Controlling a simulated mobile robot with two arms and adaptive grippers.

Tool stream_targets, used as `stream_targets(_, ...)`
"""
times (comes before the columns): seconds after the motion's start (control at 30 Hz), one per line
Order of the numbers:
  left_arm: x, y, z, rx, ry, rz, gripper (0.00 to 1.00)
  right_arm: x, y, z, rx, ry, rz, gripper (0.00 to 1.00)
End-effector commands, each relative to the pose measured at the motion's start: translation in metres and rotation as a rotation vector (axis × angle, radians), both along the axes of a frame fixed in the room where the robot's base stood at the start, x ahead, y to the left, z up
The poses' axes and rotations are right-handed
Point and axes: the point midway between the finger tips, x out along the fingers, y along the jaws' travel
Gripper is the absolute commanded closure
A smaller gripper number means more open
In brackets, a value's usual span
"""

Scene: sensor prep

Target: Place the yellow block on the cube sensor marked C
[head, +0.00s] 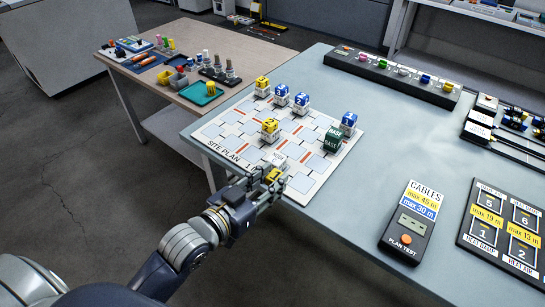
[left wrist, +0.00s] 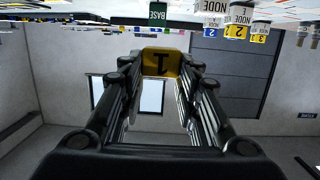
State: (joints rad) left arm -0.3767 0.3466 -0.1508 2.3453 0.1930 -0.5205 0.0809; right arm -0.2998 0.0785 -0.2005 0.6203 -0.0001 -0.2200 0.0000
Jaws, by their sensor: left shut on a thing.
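My left gripper (head: 267,180) is shut on the yellow block (head: 274,175) at the near edge of the site plan board (head: 312,183). In the left wrist view the yellow block (left wrist: 161,62), marked 1, sits between the fingertips. A white node cube (head: 278,158) with no coloured block visible on it stands just beyond the gripper, partly hidden. Its letter is not readable, so I cannot tell whether it is the sensor marked C. My right gripper is not in view.
Other node cubes carry yellow (head: 270,125) or blue (head: 281,90) blocks. A green BASE cube (head: 333,140) stands at the board's right. A plan tester (head: 409,222) and dark rack (head: 392,75) lie on the table. A wooden side table (head: 228,43) holds small parts.

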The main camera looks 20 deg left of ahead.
Motion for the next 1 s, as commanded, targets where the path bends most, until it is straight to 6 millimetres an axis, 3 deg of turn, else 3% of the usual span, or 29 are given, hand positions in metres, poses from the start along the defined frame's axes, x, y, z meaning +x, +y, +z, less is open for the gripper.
stream_targets(0.3, 0.073, 0.025, -0.005, 0.004, -0.002, 0.001, 0.87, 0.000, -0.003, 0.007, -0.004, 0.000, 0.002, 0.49)
stream_targets(0.5, 0.109, 0.037, -0.010, 0.002, -0.002, 0.000, 0.87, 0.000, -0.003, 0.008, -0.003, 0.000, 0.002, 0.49)
stream_targets(0.67, 0.121, 0.040, -0.012, 0.001, 0.000, -0.001, 0.87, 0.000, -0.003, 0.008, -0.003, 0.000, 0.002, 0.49)
stream_targets(1.0, 0.121, 0.041, -0.047, -0.001, 0.000, -0.001, 0.87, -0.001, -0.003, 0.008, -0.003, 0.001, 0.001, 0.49)
